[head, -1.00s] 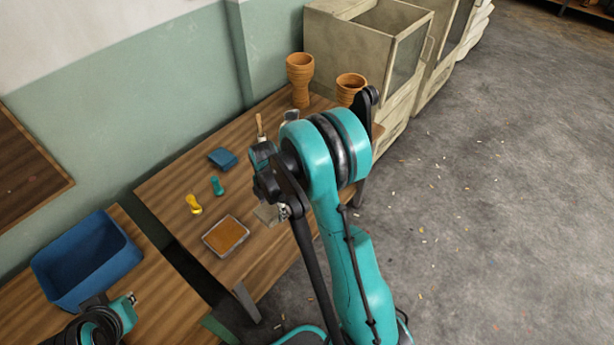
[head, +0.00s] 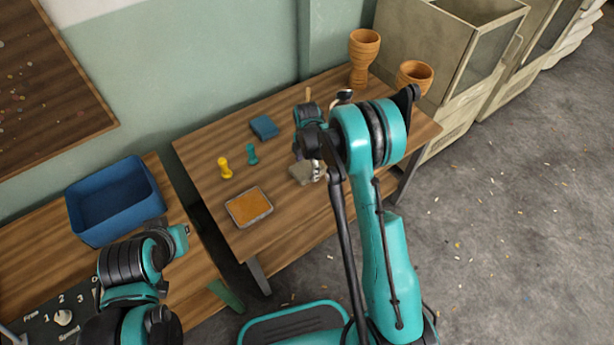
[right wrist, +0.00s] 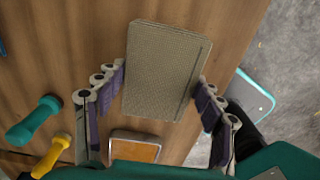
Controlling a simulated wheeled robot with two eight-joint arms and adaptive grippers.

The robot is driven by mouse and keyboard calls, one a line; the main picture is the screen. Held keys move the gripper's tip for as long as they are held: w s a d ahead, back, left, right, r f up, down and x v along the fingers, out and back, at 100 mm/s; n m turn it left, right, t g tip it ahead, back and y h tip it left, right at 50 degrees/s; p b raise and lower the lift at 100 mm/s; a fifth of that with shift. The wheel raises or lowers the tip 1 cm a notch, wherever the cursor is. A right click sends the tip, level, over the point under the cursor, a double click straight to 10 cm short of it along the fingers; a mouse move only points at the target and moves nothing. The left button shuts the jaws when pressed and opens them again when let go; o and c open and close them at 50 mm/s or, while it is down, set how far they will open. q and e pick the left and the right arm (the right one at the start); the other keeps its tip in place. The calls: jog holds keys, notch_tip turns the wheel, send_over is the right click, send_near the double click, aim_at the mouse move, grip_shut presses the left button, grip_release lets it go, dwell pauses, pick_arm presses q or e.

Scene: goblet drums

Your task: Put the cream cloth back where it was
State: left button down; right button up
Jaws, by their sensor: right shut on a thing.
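The cream cloth (head: 301,173) is a folded, beige, woven-looking rectangle at the right part of the drum table (head: 290,222). In the right wrist view the cloth (right wrist: 163,70) fills the space between the two fingers. My right gripper (head: 313,172) is shut on it, with a finger pad at each side edge; the gripper (right wrist: 162,98) also shows in the wrist view. I cannot tell exactly how high the cloth is above the wood. My left gripper (head: 180,241) is at lower left, by the blue bin, away from the cloth; its fingers are not clear.
A tray with orange-brown filling (head: 249,207), a yellow knobbed tool (head: 225,168), a teal one (head: 252,154) and a folded blue cloth (head: 264,127) lie left of the gripper. Goblet drums (head: 363,58) (head: 413,76) stand at the far end. A blue bin (head: 115,200) stands left.

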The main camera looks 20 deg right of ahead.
aim_at(307, 174)
jog(key=shift+w+a+f, duration=0.1)
jog(key=shift+w+f, duration=0.05)
jog(key=shift+f, duration=0.05)
jog(key=shift+f+b, duration=0.95)
jog(key=shift+f, duration=0.9)
jog(key=shift+f, duration=0.2)
jog(key=o, duration=1.2)
jog(key=shift+r, duration=0.1)
